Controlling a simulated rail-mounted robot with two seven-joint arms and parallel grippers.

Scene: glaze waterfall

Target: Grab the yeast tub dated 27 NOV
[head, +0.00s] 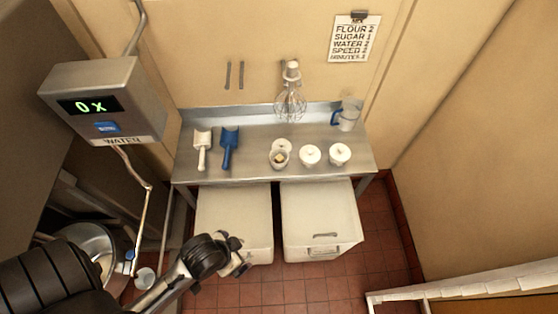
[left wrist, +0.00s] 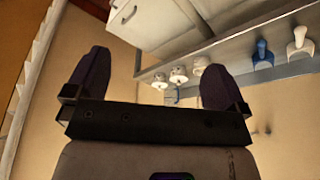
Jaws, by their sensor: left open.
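Three small white tubs stand on the steel bench. The left tub (head: 279,160) is open with something yellowish inside, and a white lid-like disc (head: 282,144) lies behind it. The middle tub (head: 310,156) and the right tub (head: 340,153) look lidded. Their date labels are too small to read. The tubs also show small in the left wrist view, with one tub (left wrist: 178,75) between my fingers in the picture but well beyond them. My left gripper (head: 241,265) is open and empty, low in front of the bins and apart from the tubs. My right gripper is not in view.
A water meter box (head: 105,95) hangs at left.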

